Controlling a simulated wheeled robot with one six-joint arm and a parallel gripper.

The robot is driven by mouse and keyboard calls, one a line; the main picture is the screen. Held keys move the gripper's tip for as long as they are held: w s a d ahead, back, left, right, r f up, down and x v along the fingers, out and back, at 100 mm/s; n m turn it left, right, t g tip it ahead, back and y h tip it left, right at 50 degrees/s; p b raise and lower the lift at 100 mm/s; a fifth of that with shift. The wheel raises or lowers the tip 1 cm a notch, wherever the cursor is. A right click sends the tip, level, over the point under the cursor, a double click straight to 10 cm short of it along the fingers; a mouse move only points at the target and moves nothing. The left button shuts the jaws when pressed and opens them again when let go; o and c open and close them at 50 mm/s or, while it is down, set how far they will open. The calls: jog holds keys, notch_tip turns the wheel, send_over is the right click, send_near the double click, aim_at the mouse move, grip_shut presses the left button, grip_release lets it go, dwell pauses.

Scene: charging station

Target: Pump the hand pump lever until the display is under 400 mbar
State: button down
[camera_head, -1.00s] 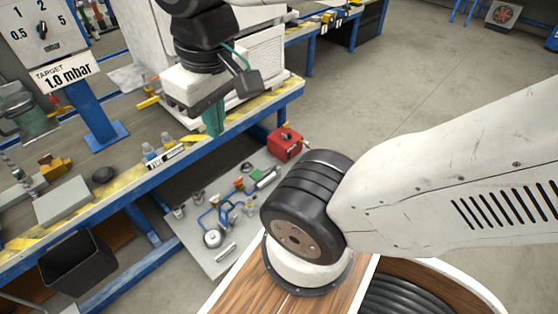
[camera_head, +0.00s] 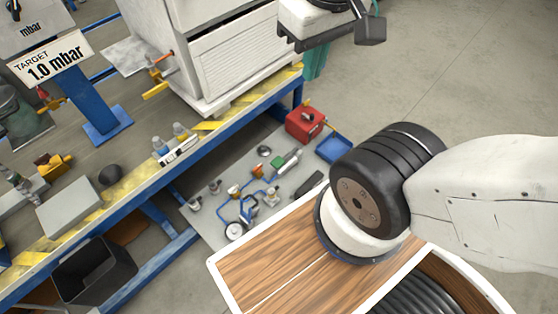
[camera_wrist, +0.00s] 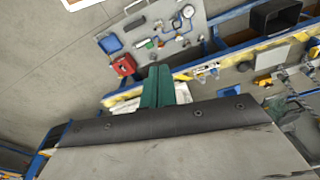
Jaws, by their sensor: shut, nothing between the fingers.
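My gripper (camera_head: 315,72) is at the top of the head view, partly hidden behind my dark wrist part. In the wrist view its green fingers (camera_wrist: 158,72) are together with nothing between them. It is apart from the grey board (camera_head: 208,224), which carries blue tubing, small fittings and a round white gauge (camera_head: 235,231). The board also shows in the wrist view (camera_wrist: 190,52), beyond the fingertips. I cannot make out which part is the hand pump lever. No mbar reading is legible on any display.
A workbench with a yellow-striped edge (camera_head: 128,192) runs along the left, with a white cabinet (camera_head: 240,60) on it. A sign (camera_head: 52,60) reads "TARGET 1.0 mbar". Open floor lies right.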

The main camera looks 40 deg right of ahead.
jog(key=w+f+m+y, duration=0.1)
jog(key=w+f+m, duration=0.1)
jog(key=w+f, duration=0.55)
jog(key=w+f+m, duration=0.1)
jog(key=w+f, duration=0.3)
jog(key=w, duration=0.7)
jog(key=w+f+m+y, duration=0.15)
jog(key=w+f, duration=0.35)
jog(key=w, duration=0.5)
jog(key=w+d+f+m, duration=0.2)
jog(key=w+f, duration=0.1)
jog(key=f, duration=0.6)
jog(key=w+d+f+m, duration=0.2)
jog(key=w+f, duration=0.2)
jog(key=f, duration=0.5)
jog(key=m+g+h, duration=0.1)
jog(key=m+h, duration=0.3)
jog(key=m, duration=0.1)
send_near(277, 162)
jog(key=shift+s+d+r+n+y, duration=0.2)
jog(key=shift+r+n+y, duration=0.05)
jog(key=shift+r, duration=0.05)
jog(key=shift+w+d+f, duration=0.1)
jog(key=shift+d+f, duration=0.05)
jog(key=shift+f, duration=1.6)
jog(key=shift+w+d+f, duration=0.1)
jog(key=shift+d+f, duration=0.05)
jog(key=shift+f, duration=1.6)
